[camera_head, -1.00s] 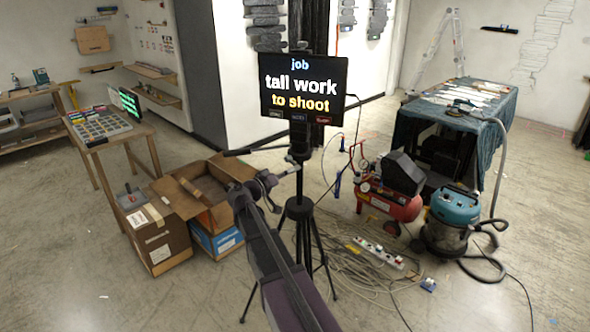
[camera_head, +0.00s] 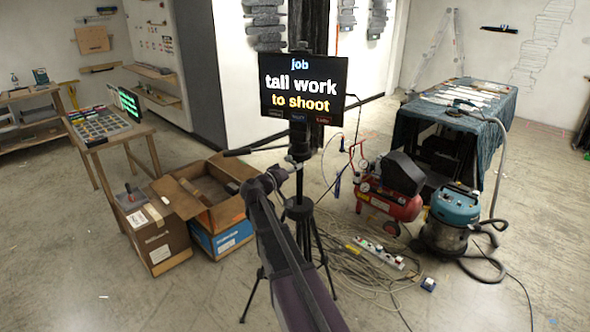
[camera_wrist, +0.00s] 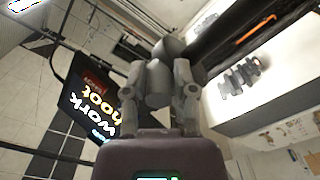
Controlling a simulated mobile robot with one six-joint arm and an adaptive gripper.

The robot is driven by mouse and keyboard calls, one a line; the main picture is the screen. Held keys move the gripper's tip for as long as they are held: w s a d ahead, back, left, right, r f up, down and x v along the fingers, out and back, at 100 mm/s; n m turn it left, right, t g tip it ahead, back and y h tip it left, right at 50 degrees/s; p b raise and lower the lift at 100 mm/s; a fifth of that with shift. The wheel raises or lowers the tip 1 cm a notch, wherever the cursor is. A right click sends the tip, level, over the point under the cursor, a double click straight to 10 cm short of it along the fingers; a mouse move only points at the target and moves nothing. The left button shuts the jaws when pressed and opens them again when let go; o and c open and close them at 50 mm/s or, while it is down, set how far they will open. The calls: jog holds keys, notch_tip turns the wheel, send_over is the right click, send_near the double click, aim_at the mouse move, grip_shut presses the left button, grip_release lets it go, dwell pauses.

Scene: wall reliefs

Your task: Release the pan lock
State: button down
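A black tripod (camera_head: 299,211) stands on the floor at mid-frame in the head view. A dark screen (camera_head: 304,88) on its top reads "job tall work to shoot". The same screen (camera_wrist: 88,100) shows sideways at left in the wrist view. A pan handle (camera_head: 240,152) sticks out left from the tripod head (camera_head: 300,143). My gripper (camera_head: 285,172) is just below and left of that head. In the wrist view the two fingers of my gripper (camera_wrist: 158,72) stand apart, with a grey knob-like part (camera_wrist: 157,88) between them. I cannot tell whether they touch it, nor pick out the pan lock for certain.
Open cardboard boxes (camera_head: 212,200) stand left of the tripod. A red compressor (camera_head: 388,203), a blue vacuum (camera_head: 450,215) and tangled cables with a power strip (camera_head: 380,252) lie to the right. A cloth-draped table (camera_head: 490,112) stands behind them. Floor at front left is clear.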

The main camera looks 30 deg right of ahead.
jog(key=shift+r+n+p, duration=0.55)
jog(key=shift+r+n, duration=0.05)
jog(key=shift+n, duration=0.4)
jog(key=shift+r+n, duration=0.1)
jog(key=shift+n, duration=0.4)
jog(key=c, duration=0.5)
grip_release()
jog(key=shift+d, duration=0.1)
jog(key=shift+c, duration=0.2)
jog(key=shift+s, duration=0.1)
jog(key=v, duration=1.2)
